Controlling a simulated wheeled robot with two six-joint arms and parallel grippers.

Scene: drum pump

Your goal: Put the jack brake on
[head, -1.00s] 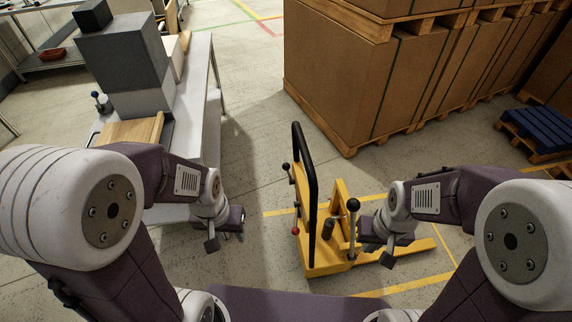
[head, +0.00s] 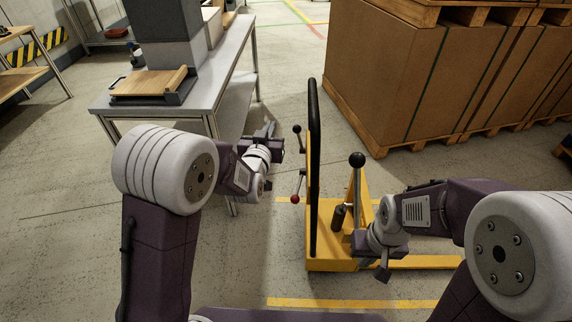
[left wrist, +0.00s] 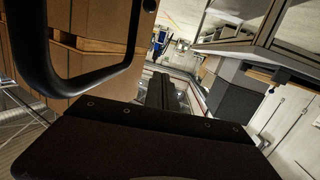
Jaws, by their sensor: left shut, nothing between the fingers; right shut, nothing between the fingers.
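The yellow jack (head: 330,262) stands on the floor with an upright black loop handle (head: 314,165), which also shows in the left wrist view (left wrist: 72,88). On its left side are a lever with a red ball (head: 295,199) and, above it, a lever with a black ball (head: 297,129). A taller lever with a black ball (head: 357,160) stands on its right side. I cannot tell which is the brake. My left gripper (head: 271,132) is shut and empty, left of the black-ball lever and apart from it. My right gripper (head: 378,266) is shut and empty, low by the jack's right side.
A grey workbench (head: 225,75) with a wooden board (head: 150,82) stands to the left, close behind my left arm. Large cardboard boxes (head: 400,75) on pallets stand behind the jack. Yellow lines (head: 350,303) mark the floor around it. Open floor lies at the left.

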